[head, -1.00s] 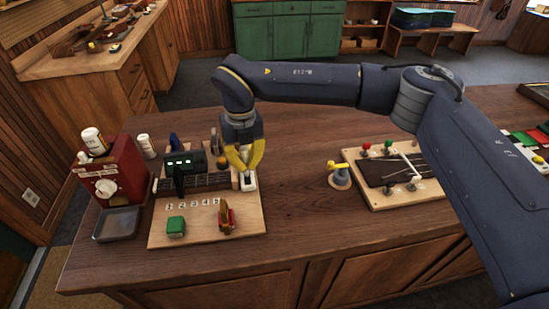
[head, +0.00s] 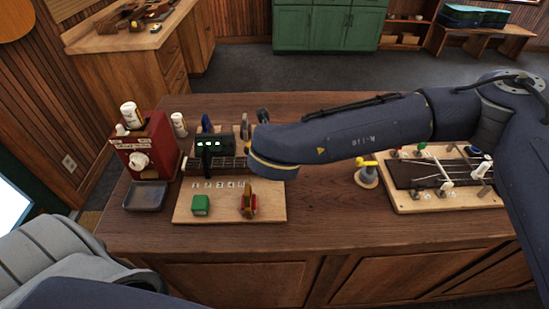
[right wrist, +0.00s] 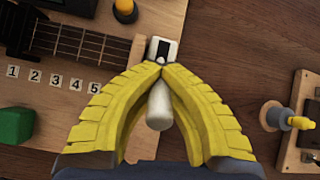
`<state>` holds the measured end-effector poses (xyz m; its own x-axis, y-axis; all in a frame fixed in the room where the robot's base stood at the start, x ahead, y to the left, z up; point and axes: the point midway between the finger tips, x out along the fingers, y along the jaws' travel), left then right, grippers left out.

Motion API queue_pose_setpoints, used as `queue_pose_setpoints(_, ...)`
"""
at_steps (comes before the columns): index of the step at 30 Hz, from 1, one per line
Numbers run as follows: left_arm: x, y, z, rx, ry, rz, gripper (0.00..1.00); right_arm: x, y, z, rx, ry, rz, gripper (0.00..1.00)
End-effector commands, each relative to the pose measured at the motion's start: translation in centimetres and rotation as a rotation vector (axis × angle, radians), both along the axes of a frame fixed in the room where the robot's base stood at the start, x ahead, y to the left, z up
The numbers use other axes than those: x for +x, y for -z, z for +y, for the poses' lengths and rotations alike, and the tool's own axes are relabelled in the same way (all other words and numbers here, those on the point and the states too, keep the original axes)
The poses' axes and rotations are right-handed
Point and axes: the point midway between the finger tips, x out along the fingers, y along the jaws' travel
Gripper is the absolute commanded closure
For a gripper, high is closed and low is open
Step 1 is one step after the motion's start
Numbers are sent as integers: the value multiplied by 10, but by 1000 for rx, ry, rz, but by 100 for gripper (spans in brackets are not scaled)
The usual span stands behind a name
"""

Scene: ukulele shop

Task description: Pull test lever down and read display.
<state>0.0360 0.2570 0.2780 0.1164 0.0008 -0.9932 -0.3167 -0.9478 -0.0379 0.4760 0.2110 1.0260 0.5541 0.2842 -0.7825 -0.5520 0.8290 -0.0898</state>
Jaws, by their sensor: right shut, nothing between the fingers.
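The test lever shows in the right wrist view as a small white housing with a dark slot (right wrist: 163,47) and a pale rounded handle (right wrist: 158,107). The housing is at the edge of the wooden board. My right gripper (right wrist: 162,66) is shut and empty; its yellow fingertips meet right at the housing. The handle shows in the gap between the fingers; I cannot tell whether they touch it. In the head view my arm hides this gripper and the lever. My left gripper is out of view.
The wooden board (head: 230,213) also carries a green block (head: 201,205), a red-and-tan piece (head: 248,201) and number tiles. A red dispenser (head: 148,145) with a grey tray stands left. A yellow-topped knob (head: 367,174) and a second board (head: 408,207) are right.

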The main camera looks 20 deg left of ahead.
Motion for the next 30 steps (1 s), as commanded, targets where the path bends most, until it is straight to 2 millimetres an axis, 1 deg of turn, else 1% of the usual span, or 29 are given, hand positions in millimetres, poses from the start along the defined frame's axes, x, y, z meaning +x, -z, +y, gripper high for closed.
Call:
queue_pose_setpoints(10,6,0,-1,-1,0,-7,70,-1,1,0,12,-1,-25,100)
queue_pose_setpoints(18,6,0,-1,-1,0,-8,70,-1,2,0,11,-1,-24,99)
queue_pose_setpoints(28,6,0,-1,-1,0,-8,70,-1,1,0,11,0,-24,61)
queue_pose_setpoints(30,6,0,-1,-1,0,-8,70,-1,1,0,11,0,-24,59)
